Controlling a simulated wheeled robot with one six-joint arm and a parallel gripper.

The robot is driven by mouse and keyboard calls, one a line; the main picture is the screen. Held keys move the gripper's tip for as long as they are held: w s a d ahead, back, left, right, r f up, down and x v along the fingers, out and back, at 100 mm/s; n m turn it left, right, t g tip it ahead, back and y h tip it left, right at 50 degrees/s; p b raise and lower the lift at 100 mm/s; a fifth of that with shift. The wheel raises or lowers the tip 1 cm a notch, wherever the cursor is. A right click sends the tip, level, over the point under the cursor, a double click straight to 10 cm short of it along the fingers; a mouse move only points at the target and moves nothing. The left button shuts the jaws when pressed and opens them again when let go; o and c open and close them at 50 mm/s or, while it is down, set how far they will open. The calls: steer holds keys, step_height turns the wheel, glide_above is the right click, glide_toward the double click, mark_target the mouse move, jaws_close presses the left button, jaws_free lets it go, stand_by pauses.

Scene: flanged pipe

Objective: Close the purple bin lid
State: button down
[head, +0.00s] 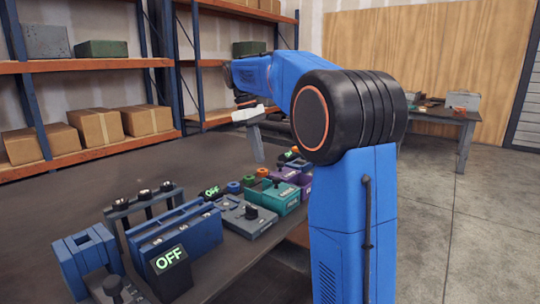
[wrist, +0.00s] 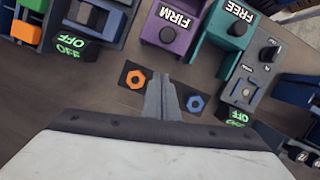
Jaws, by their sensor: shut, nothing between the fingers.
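The purple bin (wrist: 178,30) is at the top middle of the wrist view, with a "FIRM" label and a dark round knob. Its purple side (head: 305,187) shows in the head view, beyond the teal bin and partly hidden. I cannot tell how far its lid stands open. My gripper (wrist: 167,90) is shut and empty. In the wrist view its fingers point toward the purple bin, apart from it, between an orange nut and a blue nut. In the head view it hangs above the bench.
A teal bin (wrist: 226,30) labelled "FREE" stands beside the purple one. The orange nut (wrist: 135,79) and blue nut (wrist: 195,103) sit on dark plates. Blue fixtures (head: 175,232) and "OFF" displays (head: 168,259) line the bench. The bench (head: 60,205) is clear toward the shelves.

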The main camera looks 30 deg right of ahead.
steer(key=shift+s+d, duration=0.6)
steer(key=shift+s, duration=0.25)
steer(key=shift+s+d, duration=0.55)
steer(key=shift+s, duration=0.25)
glide_above(291, 175)
steer(key=w, duration=0.2)
steer(key=shift+a, duration=0.45)
steer(key=shift+s+f, duration=0.1)
steer(key=shift+s, duration=0.4)
steer(key=shift+d, duration=0.1)
